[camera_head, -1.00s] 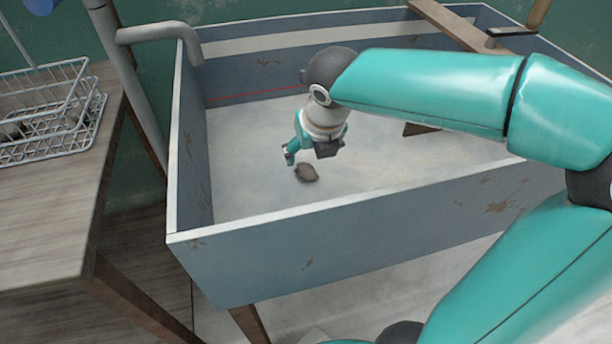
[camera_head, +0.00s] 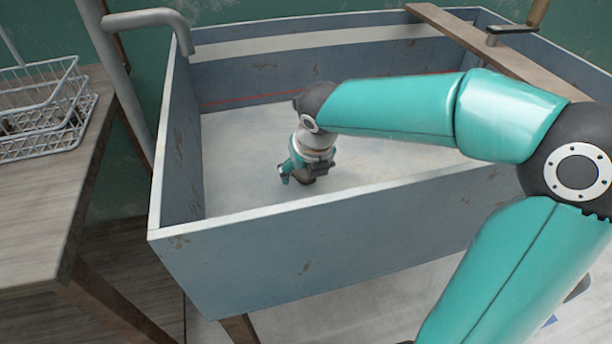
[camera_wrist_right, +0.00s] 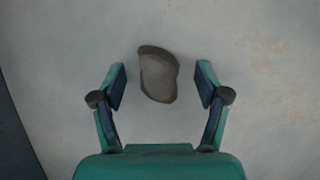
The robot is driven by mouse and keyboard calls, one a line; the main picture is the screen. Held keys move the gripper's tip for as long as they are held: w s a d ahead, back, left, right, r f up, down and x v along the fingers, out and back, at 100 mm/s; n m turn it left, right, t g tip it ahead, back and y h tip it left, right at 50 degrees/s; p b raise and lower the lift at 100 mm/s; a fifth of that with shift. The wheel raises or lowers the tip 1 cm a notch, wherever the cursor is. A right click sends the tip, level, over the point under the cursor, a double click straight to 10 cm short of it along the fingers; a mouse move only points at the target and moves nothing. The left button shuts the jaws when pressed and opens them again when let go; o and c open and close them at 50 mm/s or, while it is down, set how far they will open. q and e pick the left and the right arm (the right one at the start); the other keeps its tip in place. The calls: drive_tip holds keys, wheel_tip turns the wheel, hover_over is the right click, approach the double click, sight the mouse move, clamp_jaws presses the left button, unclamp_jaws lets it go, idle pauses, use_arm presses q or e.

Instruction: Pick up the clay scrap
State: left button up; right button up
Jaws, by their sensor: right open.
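The clay scrap is a small brown-grey lump (camera_wrist_right: 158,75) on the pale floor of the trough in the right wrist view. It lies between the fingertips of my right gripper (camera_wrist_right: 161,86), slightly beyond them, with a gap on each side. The gripper is open and empty. In the head view my right gripper (camera_head: 303,177) points down, low over the trough floor, and mostly hides the scrap; only a dark bit shows under it. My left gripper is not in view.
The blue-grey trough (camera_head: 310,245) has high walls around the gripper. A wooden plank (camera_head: 490,45) lies across its right side. A grey pipe (camera_head: 150,17) rises at its left back corner. A wire basket (camera_head: 45,112) stands on a wooden table (camera_head: 45,215) at left.

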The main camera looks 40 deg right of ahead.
drive_tip(key=c, duration=1.3)
drive_tip(key=shift+r, duration=0.1)
